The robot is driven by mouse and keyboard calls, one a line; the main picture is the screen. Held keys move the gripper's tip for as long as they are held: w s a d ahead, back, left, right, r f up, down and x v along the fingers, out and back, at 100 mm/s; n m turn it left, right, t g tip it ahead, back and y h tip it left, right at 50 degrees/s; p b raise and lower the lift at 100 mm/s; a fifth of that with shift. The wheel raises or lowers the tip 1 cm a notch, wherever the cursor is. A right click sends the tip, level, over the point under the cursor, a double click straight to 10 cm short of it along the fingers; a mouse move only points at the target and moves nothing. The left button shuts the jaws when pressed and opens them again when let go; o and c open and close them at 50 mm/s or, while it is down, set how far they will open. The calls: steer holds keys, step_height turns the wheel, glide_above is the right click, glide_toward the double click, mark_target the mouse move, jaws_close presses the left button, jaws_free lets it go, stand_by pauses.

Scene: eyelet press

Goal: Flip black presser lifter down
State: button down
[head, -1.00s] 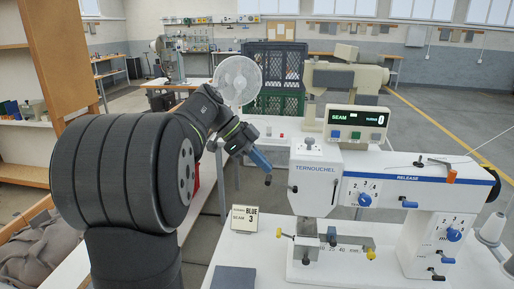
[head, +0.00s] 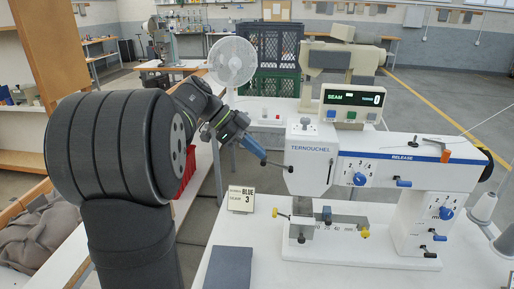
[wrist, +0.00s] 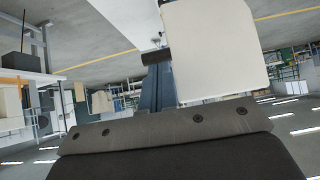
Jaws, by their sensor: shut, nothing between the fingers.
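The sewing machine's white head (head: 311,160) stands right of centre in the head view. A small black lever, the presser lifter (head: 290,169), shows at the head's lower left side; its exact tilt is hard to tell. My gripper (head: 263,159) has blue fingers, shut and empty, pointing down and right. Their tips are close to the lifter; I cannot tell whether they touch. In the wrist view a black rounded end, apparently the lifter (wrist: 157,57), lies just beyond the blue fingers (wrist: 158,88), beside the white machine head (wrist: 213,50).
The machine's arm (head: 430,170) extends right, with blue dials and an orange-tipped lever on top. A display box (head: 350,104) stands behind it. A small sign (head: 241,199) and a dark flat pad (head: 228,268) are on the white table (head: 262,245). A fan stands behind my gripper.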

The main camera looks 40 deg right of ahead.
steer(key=shift+a+f, duration=0.1)
steer(key=shift+f, duration=0.05)
steer(key=shift+g+h, duration=0.8)
steer(key=shift+w+a+f, duration=0.15)
steer(key=shift+f, duration=0.8)
steer(key=shift+w+a+f, duration=0.15)
steer(key=shift+w+f, duration=0.05)
steer(key=shift+f, duration=0.8)
steer(key=shift+w+a+f, duration=0.15)
steer(key=shift+f, duration=0.8)
steer(key=f+v, duration=0.1)
steer(key=v, duration=1.2)
steer(key=shift+w+a+f, duration=0.25)
steer(key=shift+w+a, duration=0.1)
